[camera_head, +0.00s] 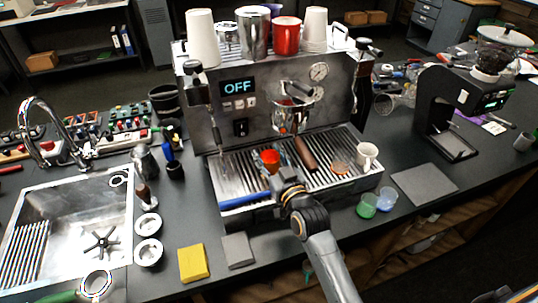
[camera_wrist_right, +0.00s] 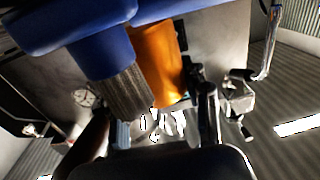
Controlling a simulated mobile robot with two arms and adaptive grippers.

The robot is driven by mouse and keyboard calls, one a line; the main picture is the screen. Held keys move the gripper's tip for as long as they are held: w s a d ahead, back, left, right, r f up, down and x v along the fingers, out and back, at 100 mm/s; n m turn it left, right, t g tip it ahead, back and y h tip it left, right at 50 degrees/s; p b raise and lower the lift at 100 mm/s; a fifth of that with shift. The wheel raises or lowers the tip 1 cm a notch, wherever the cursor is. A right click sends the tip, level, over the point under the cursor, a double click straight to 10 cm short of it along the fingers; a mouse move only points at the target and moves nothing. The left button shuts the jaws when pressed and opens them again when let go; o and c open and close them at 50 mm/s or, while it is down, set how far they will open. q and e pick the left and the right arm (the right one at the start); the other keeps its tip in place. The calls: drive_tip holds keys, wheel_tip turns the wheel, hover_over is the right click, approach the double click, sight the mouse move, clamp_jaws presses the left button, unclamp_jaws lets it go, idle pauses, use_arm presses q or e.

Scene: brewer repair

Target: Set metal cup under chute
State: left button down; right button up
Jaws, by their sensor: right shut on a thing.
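A tall steel cup (camera_head: 253,32) stands on top of the brewer, between a smaller metal cup (camera_head: 228,39) and a red cup (camera_head: 287,37). A black grinder (camera_head: 440,98) stands at the right; its chute is too small to make out clearly. My right gripper (camera_head: 286,186) is over the front of the brewer's drip tray. It is shut on a blue brush (camera_head: 245,200), and the brush's grey bristles (camera_wrist_right: 127,93) show in the right wrist view. An orange-red cup (camera_head: 270,158) stands on the drip tray just beyond the gripper. My left gripper is out of view.
A white mug (camera_head: 366,156) stands on the drip tray's right side. Green (camera_head: 367,205) and blue (camera_head: 387,199) cups stand near the front edge. A grey mat (camera_head: 425,184) lies bare. A yellow sponge (camera_head: 193,263) lies at the front, and a sink (camera_head: 65,230) is at the left.

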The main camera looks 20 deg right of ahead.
drive_tip(key=s+a+r+p, duration=0.5)
drive_tip(key=s+r+p, duration=0.3)
drive_tip(key=s+r, duration=0.4)
drive_tip(key=s+d+f+h+b, duration=0.1)
drive_tip(key=s+d+f+b, duration=0.2)
drive_tip(key=s+f+b, duration=0.2)
drive_tip(key=s+d+f+m+b, duration=0.1)
drive_tip(key=s+d+f+b, duration=0.3)
drive_tip(key=f+b, duration=0.5)
drive_tip(key=shift+s+f+h, duration=0.4)
drive_tip(key=shift+s+f, duration=0.3)
drive_tip(key=shift+s, duration=0.1)
